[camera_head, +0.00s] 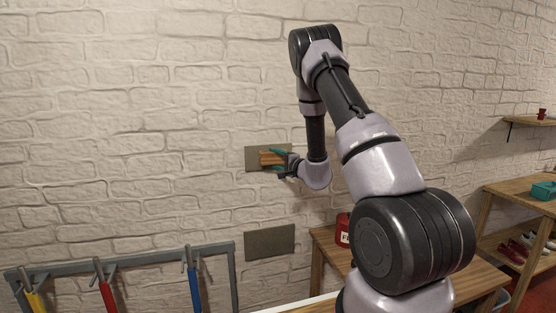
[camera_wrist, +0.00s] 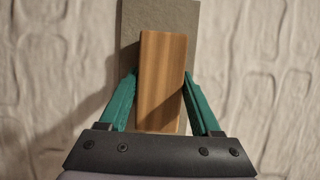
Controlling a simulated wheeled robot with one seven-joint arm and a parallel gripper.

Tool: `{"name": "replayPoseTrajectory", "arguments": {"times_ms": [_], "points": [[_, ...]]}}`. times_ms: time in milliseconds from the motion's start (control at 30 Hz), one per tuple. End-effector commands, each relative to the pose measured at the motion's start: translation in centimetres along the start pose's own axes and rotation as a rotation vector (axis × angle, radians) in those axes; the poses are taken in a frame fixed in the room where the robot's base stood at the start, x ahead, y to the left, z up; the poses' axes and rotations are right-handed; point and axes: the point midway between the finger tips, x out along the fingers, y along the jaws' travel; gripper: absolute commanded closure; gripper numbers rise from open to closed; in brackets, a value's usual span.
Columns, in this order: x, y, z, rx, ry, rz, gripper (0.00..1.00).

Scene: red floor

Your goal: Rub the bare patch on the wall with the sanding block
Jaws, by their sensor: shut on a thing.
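The sanding block (camera_wrist: 162,80) is a brown wood-grained block, held between the two green fingers of my gripper (camera_wrist: 160,88). In the head view the block (camera_head: 268,158) lies in front of a grey-brown rectangular patch (camera_head: 252,163) on the white brick wall. In the wrist view this patch (camera_wrist: 185,14) shows behind and around the block. My gripper (camera_head: 279,158) is shut on the block. I cannot tell whether the block touches the wall. A second similar patch (camera_head: 270,242) sits lower on the wall, with nothing in front of it.
A rack (camera_head: 130,262) with red, yellow and blue handled tools stands at the lower left. A wooden table (camera_head: 332,245) with a red container (camera_head: 343,230) is below my arm. A wooden shelf unit (camera_head: 520,195) with a teal box (camera_head: 543,190) and shoes is at the right.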

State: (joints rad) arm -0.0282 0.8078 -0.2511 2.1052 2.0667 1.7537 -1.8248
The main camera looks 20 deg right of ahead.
Motion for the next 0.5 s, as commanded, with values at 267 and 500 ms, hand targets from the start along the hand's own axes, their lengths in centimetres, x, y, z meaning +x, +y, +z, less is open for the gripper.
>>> {"name": "replayPoseTrajectory", "arguments": {"times_ms": [267,500], "points": [[1.1,0.0,2.0,0.0,-0.002,-0.002,0.87],[1.6,-0.1,3.0,0.0,-0.003,-0.002,0.87]]}}
